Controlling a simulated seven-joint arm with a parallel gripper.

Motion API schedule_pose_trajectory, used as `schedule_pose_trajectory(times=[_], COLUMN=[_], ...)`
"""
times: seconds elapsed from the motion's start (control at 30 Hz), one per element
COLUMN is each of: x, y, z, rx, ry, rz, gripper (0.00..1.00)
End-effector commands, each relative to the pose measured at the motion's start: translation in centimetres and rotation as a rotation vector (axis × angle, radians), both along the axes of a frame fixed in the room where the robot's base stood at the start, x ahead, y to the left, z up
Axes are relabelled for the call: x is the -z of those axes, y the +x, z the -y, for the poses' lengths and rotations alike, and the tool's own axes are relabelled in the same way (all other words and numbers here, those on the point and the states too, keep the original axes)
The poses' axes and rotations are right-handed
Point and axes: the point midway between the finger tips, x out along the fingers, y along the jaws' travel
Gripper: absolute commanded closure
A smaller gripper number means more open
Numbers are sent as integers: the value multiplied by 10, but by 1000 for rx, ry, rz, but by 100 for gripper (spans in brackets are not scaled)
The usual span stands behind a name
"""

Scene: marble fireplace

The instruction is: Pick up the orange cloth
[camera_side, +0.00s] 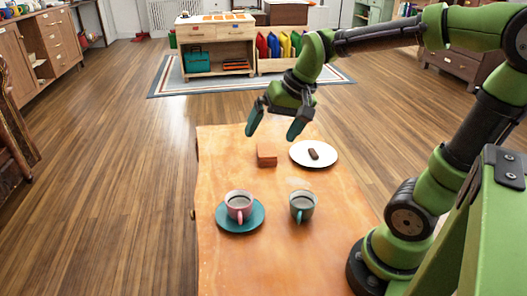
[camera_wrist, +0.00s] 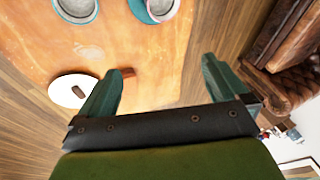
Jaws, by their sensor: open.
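The orange cloth (camera_side: 266,154) appears as a small folded orange-brown block on the wooden table, left of the white plate. In the wrist view, the cloth (camera_wrist: 127,72) shows only as a small reddish-orange patch beside the left finger, which may hide part of it. My gripper (camera_side: 272,133) is open and empty, pointing down above the far part of the table, near the cloth but apart from it. In the wrist view, my gripper (camera_wrist: 160,66) has its fingers wide apart, with bare tabletop and floor between them.
A white plate (camera_side: 327,160) holds a small brown item (camera_side: 313,154). The near-left tabletop is clear.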

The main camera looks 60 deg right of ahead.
Motion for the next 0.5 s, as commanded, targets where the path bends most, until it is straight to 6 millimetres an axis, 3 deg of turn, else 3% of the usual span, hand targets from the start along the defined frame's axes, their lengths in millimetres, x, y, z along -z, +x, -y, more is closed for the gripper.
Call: schedule_pose_trajectory(times=[0.03, 0.2, 0.33, 0.5], x=[-2, 1, -3, -13], y=[-19, -61, -78, -81], z=[-15, -46, -57, -61], rx=[-74, -222, -256, -271], ry=[-22, -70, -76, -81], rz=[48, 161, 212, 254], gripper=[0, 0, 0, 4])
